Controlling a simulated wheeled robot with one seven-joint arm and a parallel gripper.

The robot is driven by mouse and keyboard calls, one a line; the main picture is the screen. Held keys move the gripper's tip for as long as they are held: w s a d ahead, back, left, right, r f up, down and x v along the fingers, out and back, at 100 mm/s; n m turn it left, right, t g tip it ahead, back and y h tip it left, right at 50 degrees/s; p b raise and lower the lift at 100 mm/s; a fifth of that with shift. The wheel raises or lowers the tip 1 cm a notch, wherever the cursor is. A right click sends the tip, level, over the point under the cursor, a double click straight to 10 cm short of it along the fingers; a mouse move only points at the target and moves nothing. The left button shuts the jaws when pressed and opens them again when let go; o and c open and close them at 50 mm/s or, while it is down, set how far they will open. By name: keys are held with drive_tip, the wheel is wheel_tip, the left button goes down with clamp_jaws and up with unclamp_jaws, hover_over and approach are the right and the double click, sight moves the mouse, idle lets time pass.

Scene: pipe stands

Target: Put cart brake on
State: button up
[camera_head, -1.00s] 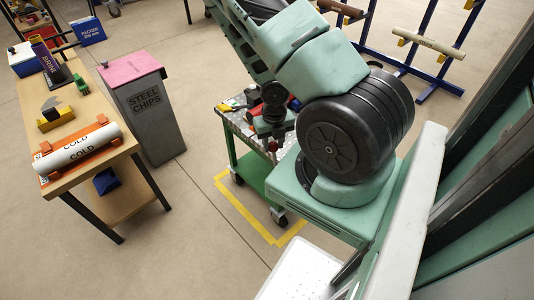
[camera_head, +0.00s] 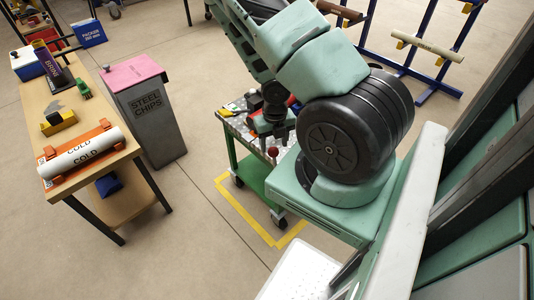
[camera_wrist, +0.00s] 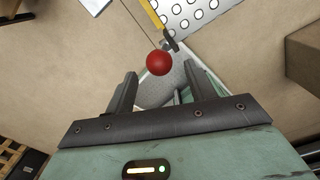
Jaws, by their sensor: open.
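The cart (camera_head: 254,170) is green with a grey perforated top and stands on castors, partly behind my arm in the head view. A red ball knob (camera_head: 273,152) shows at its near side, just below my wrist. In the wrist view the red knob (camera_wrist: 158,62) lies in front of my gripper, between the lines of its fingertips. A dark lever piece shows beside the knob. My gripper (camera_wrist: 163,72) is open and its fingers do not appear to touch the knob. The gap in depth is hard to judge.
Tools lie on the cart top beside my wrist. Yellow floor tape (camera_head: 245,222) runs around the cart. A steel chips bin (camera_head: 150,125) and a wooden table (camera_head: 118,165) with a COLD pipe (camera_head: 82,152) stand to the left. A blue pipe rack (camera_head: 425,50) stands behind.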

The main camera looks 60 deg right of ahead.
drive_tip(key=shift+r+p, duration=1.7)
drive_tip(key=shift+r, duration=0.55)
drive_tip(key=w+a+r+m+t, duration=0.1)
drive_tip(key=w+a+r+m, duration=0.55)
drive_tip(key=w+a, duration=0.2)
drive_tip(key=a+r+m, duration=0.6)
drive_tip(key=a+r, duration=0.4)
drive_tip(key=a, duration=0.3)
drive_tip(key=s+a+r+m+g+p, duration=0.1)
drive_tip(key=s+a+r+m, duration=0.7)
drive_tip(key=s+a+r, duration=0.3)
drive_tip(key=s+a, duration=0.3)
drive_tip(key=s, duration=0.1)
drive_tip(key=shift+a+r+m+y, duration=0.25)
drive_tip(key=shift+m+y, duration=0.05)
drive_tip(key=shift+m, duration=0.05)
